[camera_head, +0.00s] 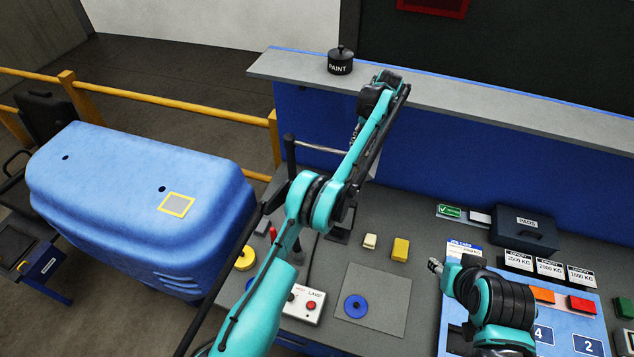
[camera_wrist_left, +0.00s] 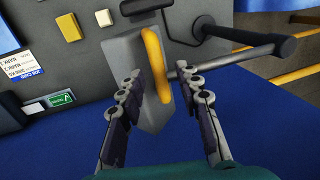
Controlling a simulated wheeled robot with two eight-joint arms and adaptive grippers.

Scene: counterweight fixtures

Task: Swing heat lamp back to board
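The heat lamp shows in the left wrist view as a grey tapered head (camera_wrist_left: 122,62) with a yellow handle (camera_wrist_left: 157,62). A silver rod (camera_wrist_left: 232,60) joins it to a black post. In the head view the post (camera_head: 291,158) and rod (camera_head: 325,147) show, but my left arm hides most of the lamp head. My left gripper (camera_wrist_left: 162,80) is open, with its fingers either side of the handle; I cannot tell if they touch it. My right gripper (camera_head: 436,267) is over the bench at right, its opening unclear. A grey board (camera_head: 388,317) with a blue disc lies on the bench.
A cream block (camera_head: 370,241) and yellow block (camera_head: 400,249) lie behind the board. A dark box (camera_head: 520,228) is at right.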

